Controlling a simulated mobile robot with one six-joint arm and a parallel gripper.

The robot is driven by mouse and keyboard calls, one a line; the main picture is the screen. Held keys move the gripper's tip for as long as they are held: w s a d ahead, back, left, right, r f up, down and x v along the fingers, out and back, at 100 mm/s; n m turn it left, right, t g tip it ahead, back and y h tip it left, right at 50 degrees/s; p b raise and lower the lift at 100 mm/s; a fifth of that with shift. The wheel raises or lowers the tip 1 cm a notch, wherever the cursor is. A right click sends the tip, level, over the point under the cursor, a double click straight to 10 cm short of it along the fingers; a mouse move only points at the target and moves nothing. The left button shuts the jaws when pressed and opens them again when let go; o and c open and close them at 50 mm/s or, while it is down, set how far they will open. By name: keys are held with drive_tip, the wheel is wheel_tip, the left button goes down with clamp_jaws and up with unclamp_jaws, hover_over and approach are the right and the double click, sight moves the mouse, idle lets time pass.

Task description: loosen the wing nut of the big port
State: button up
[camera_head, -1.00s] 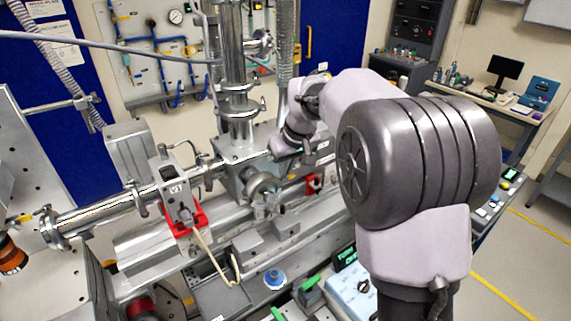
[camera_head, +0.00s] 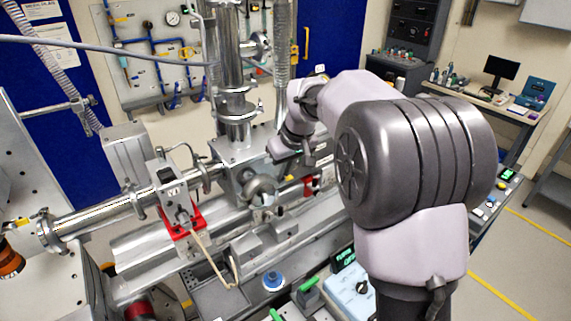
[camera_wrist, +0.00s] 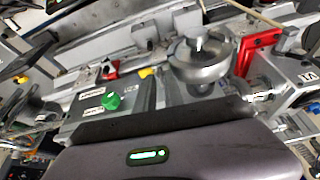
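The big port looks to be the round steel flange (camera_head: 262,188) on the front of the chamber block (camera_head: 236,152). In the wrist view a round metal port (camera_wrist: 198,68) lies just beyond my gripper's housing, right of centre. A small bright piece shows at its middle, but I cannot make out a wing nut for sure. My gripper (camera_head: 272,155) is beside the chamber, just above and right of the flange in the head view. Its fingertips are too small there to judge. In the wrist view its dark housing fills the bottom and no finger opening shows.
A red-bracketed valve unit marked V1 (camera_head: 172,187) stands left of the port on the beam pipe (camera_head: 95,217). A green knob (camera_wrist: 111,101) on a grey box shows left of the port in the wrist view. A control box with a display (camera_head: 343,258) stands in front.

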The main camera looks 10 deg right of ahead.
drive_tip(key=p+v, duration=0.3)
drive_tip(key=v, duration=1.4)
drive_tip(key=shift+p, duration=0.3)
drive_tip(key=shift+s, duration=0.1)
drive_tip(key=s+a+f+m+b, duration=0.3)
drive_tip(key=s+f+b, duration=0.6)
drive_tip(key=s+f, duration=0.4)
drive_tip(key=s+a+f+m+t+b, duration=0.1)
drive_tip(key=s+a+f+m+b, duration=0.2)
drive_tip(key=s+f+b, duration=0.6)
drive_tip(key=s+f+m, duration=0.1)
drive_tip(key=s+f, duration=0.3)
drive_tip(key=s, duration=0.2)
drive_tip(key=shift+s+m+t+y, duration=0.3)
drive_tip(key=shift+s+m, duration=0.05)
drive_tip(key=shift+m, duration=0.05)
drive_tip(key=shift+c, duration=0.4)
